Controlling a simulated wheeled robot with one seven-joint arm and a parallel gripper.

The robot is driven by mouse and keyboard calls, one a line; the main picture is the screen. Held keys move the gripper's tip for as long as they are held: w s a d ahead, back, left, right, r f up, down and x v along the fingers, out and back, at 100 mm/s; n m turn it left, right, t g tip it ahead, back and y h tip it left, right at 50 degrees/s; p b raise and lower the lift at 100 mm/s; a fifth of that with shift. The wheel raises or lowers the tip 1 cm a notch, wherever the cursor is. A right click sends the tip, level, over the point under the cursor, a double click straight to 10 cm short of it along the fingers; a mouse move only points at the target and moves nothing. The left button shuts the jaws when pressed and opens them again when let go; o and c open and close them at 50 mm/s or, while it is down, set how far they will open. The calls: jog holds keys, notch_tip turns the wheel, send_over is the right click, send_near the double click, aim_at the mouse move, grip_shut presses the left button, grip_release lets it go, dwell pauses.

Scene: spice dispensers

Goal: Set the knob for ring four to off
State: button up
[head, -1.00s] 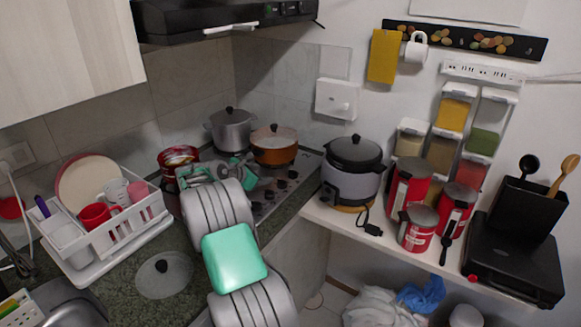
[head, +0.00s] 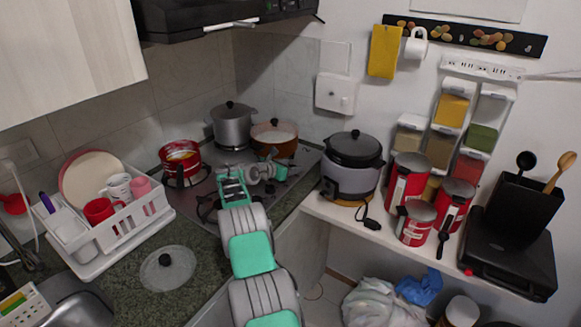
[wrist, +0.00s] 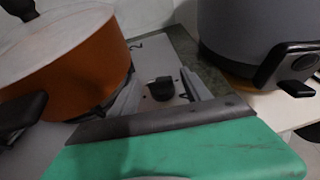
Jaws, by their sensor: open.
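In the wrist view a dark knob (wrist: 161,89) sits on the pale stove panel, between the orange pot and the grey cooker. My gripper (wrist: 163,94) is open, with one finger on each side of the knob in the picture. I cannot tell whether either finger touches it. In the head view my gripper (head: 290,170) is over the right part of the stove (head: 304,158), in front of the orange pot. My arm hides most of the knob row there. The knob's setting and any ring markings are too small to read.
The orange pot (head: 274,137) stands close behind my gripper, and its dark handle shows in the wrist view (wrist: 22,112). The grey cooker (head: 351,168) stands to the right on the shelf. A grey pot (head: 233,126) and a red pan (head: 180,158) stand on other rings.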

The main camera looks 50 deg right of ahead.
jog(key=shift+c, duration=0.3)
grip_shut()
jog(key=shift+s+d+r+n+t+p, duration=0.1)
jog(key=shift+r+n+t+p, duration=0.25)
jog(key=shift+t+p, duration=0.1)
jog(key=shift+f+n+t, duration=0.2)
jog(key=shift+n+t, duration=0.05)
jog(key=shift+o, duration=0.3)
grip_release()
jog(key=shift+f, duration=0.1)
jog(key=b+v, duration=0.1)
jog(key=v, duration=0.7)
